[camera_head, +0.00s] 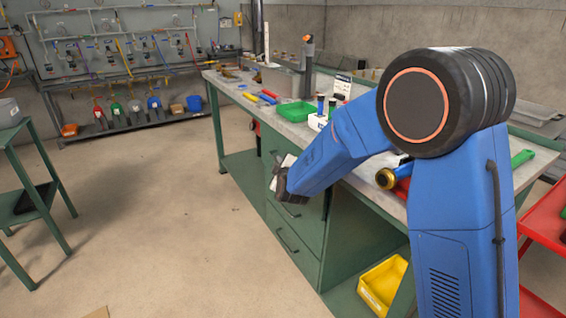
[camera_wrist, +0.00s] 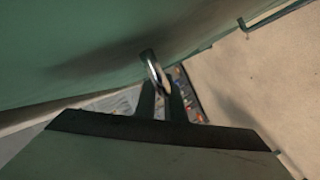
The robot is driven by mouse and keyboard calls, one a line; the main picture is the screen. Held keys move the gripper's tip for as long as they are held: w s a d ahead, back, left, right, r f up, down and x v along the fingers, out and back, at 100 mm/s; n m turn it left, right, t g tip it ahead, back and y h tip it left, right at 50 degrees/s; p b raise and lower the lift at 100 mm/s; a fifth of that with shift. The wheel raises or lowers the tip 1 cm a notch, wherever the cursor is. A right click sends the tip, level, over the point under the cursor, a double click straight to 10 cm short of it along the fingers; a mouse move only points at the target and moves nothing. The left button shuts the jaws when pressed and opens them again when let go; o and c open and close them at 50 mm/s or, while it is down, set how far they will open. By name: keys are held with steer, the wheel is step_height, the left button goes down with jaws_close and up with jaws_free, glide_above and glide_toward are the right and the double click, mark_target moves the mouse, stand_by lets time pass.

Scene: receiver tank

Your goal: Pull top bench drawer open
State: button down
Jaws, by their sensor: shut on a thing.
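The green bench (camera_head: 330,240) has a drawer column on its front. My gripper (camera_head: 285,185) is at the top drawer, below the worktop edge, and hides most of that drawer's front in the head view. In the wrist view my gripper's fingers (camera_wrist: 166,98) are shut on the shiny metal handle (camera_wrist: 153,68) of the green drawer front (camera_wrist: 90,65). The lower drawer (camera_head: 293,246) is shut, and its dark handle (camera_head: 287,241) is free. I cannot tell from these views how far the top drawer stands open.
The worktop (camera_head: 283,128) carries a green tray (camera_head: 296,112) and tools. A yellow bin (camera_head: 383,284) stands on the lower shelf, right of the drawers. A red cart (camera_head: 545,225) is at the right. The floor (camera_head: 165,220) left of the bench is clear up to a green stand (camera_head: 40,185).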

steer(key=s+a, duration=0.8)
steer(key=a, duration=0.4)
steer(key=s+a, duration=0.8)
steer(key=a, duration=0.4)
steer(key=shift+s+a, duration=0.25)
steer(key=shift+s, duration=0.05)
steer(key=c, duration=2.1)
jaws_free()
steer(key=v, duration=1.7)
steer(key=shift+s, duration=0.2)
